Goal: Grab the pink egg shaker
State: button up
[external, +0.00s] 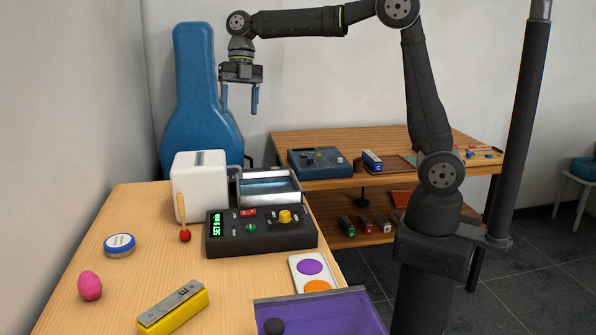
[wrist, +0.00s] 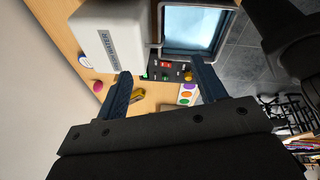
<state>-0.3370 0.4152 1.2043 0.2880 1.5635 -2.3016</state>
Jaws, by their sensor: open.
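The pink egg shaker (external: 90,286) rests on the wooden table at the front left in the external view, apart from other things. It also shows small at the left in the wrist view (wrist: 98,86). My gripper (external: 240,108) is open and empty, high above the far end of the table, well behind and above the egg. In the wrist view its two blue fingers (wrist: 160,78) are spread wide with nothing between them touching.
Near the egg are a blue-white round tin (external: 119,245) and a yellow-grey block (external: 172,306). A black control box (external: 262,232), a white box (external: 199,187), a mallet-like stick (external: 183,220) and a purple bin (external: 312,312) stand around. A blue instrument case (external: 197,110) stands behind.

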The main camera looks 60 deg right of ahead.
aim_at(92, 280)
jog(key=shift+a, duration=0.1)
